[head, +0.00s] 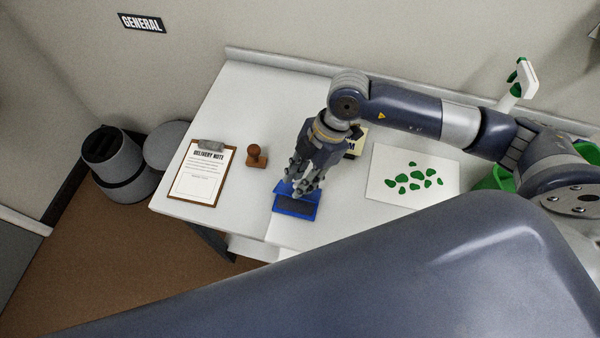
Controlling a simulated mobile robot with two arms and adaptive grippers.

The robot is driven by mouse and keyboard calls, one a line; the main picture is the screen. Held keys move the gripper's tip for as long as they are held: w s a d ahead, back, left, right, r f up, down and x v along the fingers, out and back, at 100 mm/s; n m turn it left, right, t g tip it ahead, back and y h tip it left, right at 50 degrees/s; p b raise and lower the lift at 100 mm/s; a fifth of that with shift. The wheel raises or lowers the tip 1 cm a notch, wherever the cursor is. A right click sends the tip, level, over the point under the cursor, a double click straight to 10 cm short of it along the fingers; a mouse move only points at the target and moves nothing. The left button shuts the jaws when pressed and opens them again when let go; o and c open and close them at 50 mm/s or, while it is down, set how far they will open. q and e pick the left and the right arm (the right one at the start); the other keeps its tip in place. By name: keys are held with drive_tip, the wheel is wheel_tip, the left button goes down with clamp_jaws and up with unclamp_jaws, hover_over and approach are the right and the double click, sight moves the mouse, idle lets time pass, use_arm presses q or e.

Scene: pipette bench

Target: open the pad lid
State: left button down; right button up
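The ink pad (296,210) is a blue flat case near the front edge of the white table, with a dark rectangle on its near part. A blue edge also shows beside and behind my fingers; I cannot tell whether this is the lid or how far it is raised. My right gripper (301,187) points down at the far part of the pad, with its fingers over or touching it. The fingers and wrist hide that part, so I cannot tell if they grip anything. My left gripper is not in view.
A wooden stamp (257,156) and a clipboard with a delivery note (199,173) lie to the left. A white sheet with green pieces (380,184) lies right. A small cream item (359,142) sits behind my wrist. A spray bottle (522,78) stands far right.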

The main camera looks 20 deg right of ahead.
drive_tip(key=shift+c, duration=0.6)
clamp_jaws()
